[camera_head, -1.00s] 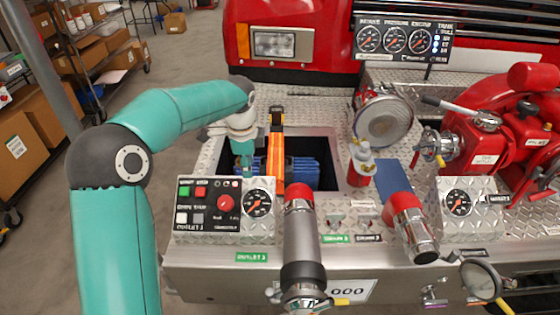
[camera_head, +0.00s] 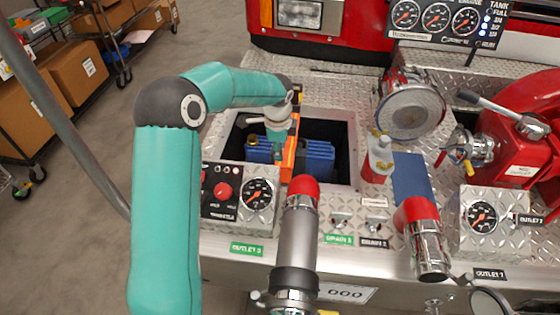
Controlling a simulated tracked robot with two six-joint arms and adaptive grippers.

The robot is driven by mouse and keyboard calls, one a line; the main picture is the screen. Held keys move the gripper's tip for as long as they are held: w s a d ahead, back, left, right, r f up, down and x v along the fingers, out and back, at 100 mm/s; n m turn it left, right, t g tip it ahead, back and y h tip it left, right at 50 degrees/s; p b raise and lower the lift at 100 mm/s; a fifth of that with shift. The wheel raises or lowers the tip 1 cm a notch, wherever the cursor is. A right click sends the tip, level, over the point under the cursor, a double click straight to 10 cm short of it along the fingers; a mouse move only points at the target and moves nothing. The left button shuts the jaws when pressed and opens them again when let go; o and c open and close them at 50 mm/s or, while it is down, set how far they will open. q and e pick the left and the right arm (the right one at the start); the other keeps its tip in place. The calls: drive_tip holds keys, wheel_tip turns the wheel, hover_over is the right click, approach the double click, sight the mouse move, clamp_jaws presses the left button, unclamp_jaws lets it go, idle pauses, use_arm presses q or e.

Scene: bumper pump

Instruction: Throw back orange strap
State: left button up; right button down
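The orange strap (camera_head: 288,162) runs upright in the picture over the blue ribbed object (camera_head: 318,160) in the square opening of the bumper deck. Its upper part is partly covered by my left wrist. My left gripper (camera_head: 278,138) points down into the opening, right beside the strap on its left. Its fingertips are small and dark against the opening, so I cannot tell whether they touch the strap or how wide they are. My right gripper is not in view.
A control panel (camera_head: 238,195) stands in front of the opening. A red-topped pipe (camera_head: 297,230) rises close to its front edge. A red-and-white nozzle (camera_head: 378,160) and a round chrome lamp (camera_head: 412,110) stand to the right.

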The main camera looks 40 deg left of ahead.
use_arm(q)
hover_over(280, 164)
drive_tip(key=s+d, duration=0.3)
drive_tip(key=s, duration=0.1)
wheel_tip(280, 164, down, 8)
drive_tip(key=shift+f+p, duration=0.1)
drive_tip(key=shift+p, duration=0.3)
clamp_jaws()
